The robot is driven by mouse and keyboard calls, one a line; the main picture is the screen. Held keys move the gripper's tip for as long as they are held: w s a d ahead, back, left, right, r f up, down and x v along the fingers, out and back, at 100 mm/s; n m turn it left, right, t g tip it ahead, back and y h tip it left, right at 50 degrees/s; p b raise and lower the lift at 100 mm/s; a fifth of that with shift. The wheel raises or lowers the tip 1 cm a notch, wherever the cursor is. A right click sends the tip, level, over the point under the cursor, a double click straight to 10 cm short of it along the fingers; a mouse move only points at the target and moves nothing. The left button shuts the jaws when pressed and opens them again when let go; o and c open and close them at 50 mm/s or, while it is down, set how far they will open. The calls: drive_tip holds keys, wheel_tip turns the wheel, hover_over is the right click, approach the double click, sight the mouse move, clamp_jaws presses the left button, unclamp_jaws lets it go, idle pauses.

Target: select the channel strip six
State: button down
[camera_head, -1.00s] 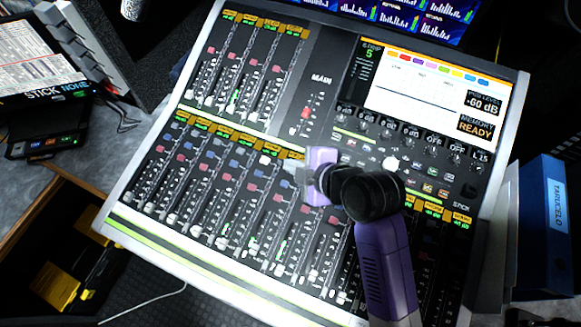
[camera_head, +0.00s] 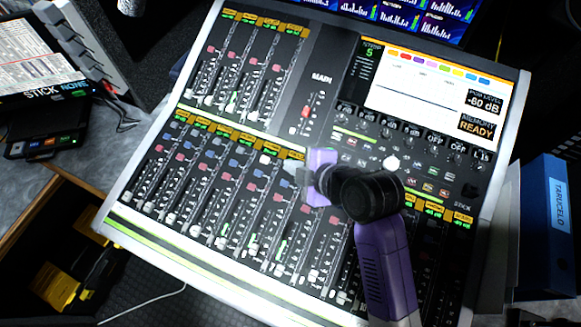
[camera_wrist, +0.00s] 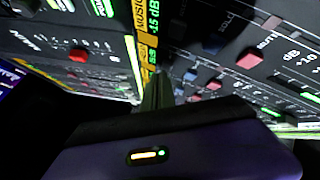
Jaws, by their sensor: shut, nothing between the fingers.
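The mixing console (camera_head: 318,62) fills the middle of the head view, tilted in the picture. Its screen (camera_head: 432,92) has a "STRIP 5" readout (camera_head: 371,50) at its left. The lower row of channel strips has orange labels, blue and red buttons and white faders. One button (camera_head: 265,160) there looks white and lit.
The main fader (camera_head: 306,112) stands left of the screen, with an upper fader bank (camera_head: 240,65) beyond it. A blue binder (camera_head: 550,215) stands at the right. A black box (camera_head: 45,146) with lit buttons lies at the left.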

sight(292, 178)
drive_tip(key=shift+f, duration=0.4)
idle(0.6)
drive_tip(key=shift+r, duration=0.15)
drive_tip(key=shift+r+p, duration=0.55)
drive_tip(key=shift+r, duration=0.15)
drive_tip(key=r+p, duration=0.4)
drive_tip(key=r, duration=0.1)
drive_tip(key=shift+s+a, duration=0.15)
drive_tip(key=shift+s, duration=0.25)
idle(0.9)
